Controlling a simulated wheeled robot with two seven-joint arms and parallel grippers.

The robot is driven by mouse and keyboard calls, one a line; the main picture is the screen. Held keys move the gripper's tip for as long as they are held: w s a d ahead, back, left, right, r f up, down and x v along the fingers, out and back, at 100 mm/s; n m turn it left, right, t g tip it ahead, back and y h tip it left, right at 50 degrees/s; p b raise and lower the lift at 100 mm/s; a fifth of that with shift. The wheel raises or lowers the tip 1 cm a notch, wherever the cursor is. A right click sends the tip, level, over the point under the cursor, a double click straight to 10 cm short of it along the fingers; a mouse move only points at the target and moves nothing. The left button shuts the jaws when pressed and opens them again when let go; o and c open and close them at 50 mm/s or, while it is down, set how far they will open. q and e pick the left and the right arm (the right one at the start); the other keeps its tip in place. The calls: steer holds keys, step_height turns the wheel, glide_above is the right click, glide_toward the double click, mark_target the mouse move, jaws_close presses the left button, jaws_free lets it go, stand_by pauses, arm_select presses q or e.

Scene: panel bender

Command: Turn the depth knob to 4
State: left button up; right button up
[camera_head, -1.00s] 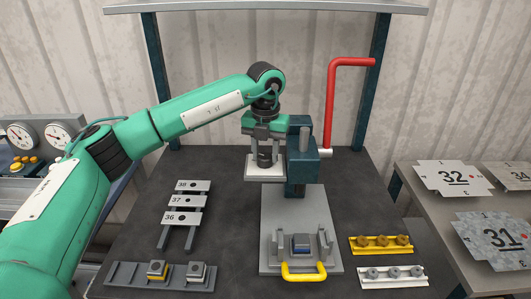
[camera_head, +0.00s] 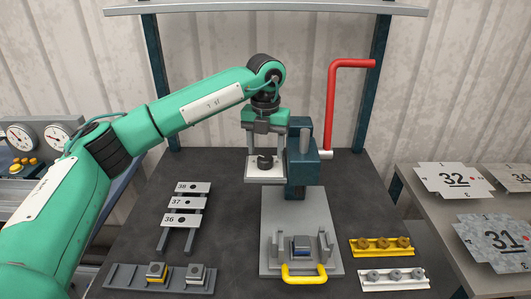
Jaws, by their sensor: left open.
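The depth knob (camera_head: 265,162) is a small dark knob on a pale plate (camera_head: 263,176), at the left side of the dark teal press head (camera_head: 303,166). Its scale marks are too small to read, so I cannot tell its setting. My left gripper (camera_head: 266,151) points down over the knob. Its fingers are open, one to the left and one to the right, with the knob showing between and below them. I see no clear contact. My right gripper is not in view.
A red crank handle (camera_head: 334,110) rises right of the press head. The grey base (camera_head: 309,213) carries a fixture with a yellow handle (camera_head: 304,280). Plates numbered 36 to 38 (camera_head: 187,203) stand left. Yellow (camera_head: 381,246) and white (camera_head: 393,278) strips lie right.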

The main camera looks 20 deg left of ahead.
arm_select(q)
step_height(320, 180, up, 6)
steer(key=shift+r+b, duration=0.1)
steer(key=shift+b, duration=0.45)
step_height(320, 180, up, 4)
steer(key=r, duration=0.1)
glide_above(266, 156)
steer(key=shift+r, duration=0.4)
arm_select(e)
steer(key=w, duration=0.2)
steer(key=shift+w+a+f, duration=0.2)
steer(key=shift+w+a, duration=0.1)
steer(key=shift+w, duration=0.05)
